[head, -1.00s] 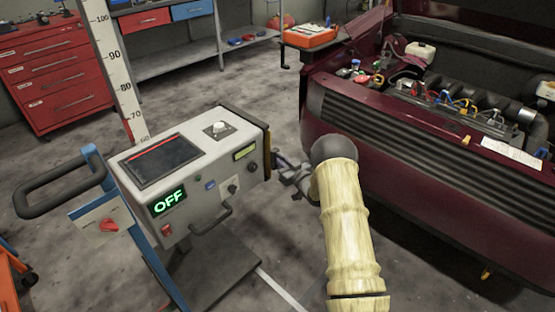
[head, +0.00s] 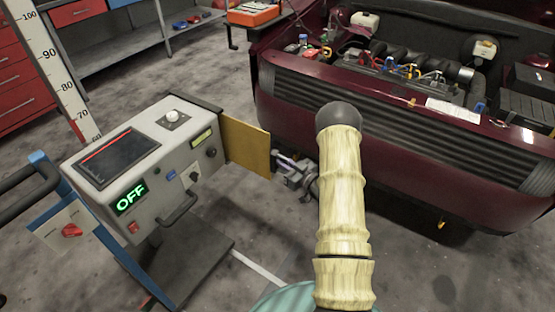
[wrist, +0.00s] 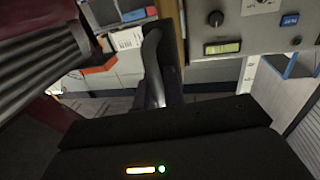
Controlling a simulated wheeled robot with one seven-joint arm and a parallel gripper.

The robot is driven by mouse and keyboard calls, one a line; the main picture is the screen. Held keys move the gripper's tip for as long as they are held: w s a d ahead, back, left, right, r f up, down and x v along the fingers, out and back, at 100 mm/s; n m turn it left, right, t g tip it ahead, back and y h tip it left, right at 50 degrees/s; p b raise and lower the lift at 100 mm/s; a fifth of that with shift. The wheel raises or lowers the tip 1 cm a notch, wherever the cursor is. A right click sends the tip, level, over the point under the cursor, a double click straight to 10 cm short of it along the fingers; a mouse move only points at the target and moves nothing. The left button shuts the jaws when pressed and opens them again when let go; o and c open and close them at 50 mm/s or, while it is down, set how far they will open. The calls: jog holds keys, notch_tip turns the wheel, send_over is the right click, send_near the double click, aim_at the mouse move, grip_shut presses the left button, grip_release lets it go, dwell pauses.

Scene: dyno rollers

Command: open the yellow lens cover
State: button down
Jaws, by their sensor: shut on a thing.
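The yellow lens cover (head: 246,143) stands swung out from the right side of a grey headlight tester box (head: 160,165), as a flat hinged panel. My gripper (head: 280,161) is at the cover's outer edge and shut on it. My pale, ribbed arm (head: 342,195) reaches in from below. In the wrist view, a thin yellow edge (wrist: 184,22) shows beside a dark, curved upright piece. The exact contact between fingers and cover is hidden there. The lens behind the cover is not visible.
A dark red car (head: 390,120) with its engine bay open stands to the right, close behind my gripper. A tall measuring scale (head: 50,70) rises at the left. Grey floor is free between tester and shelves.

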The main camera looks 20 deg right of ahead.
jog(key=c, duration=1.5)
grip_release()
jog(key=v, duration=1.7)
jog(key=shift+s+d, duration=0.1)
jog(key=shift+s, duration=0.1)
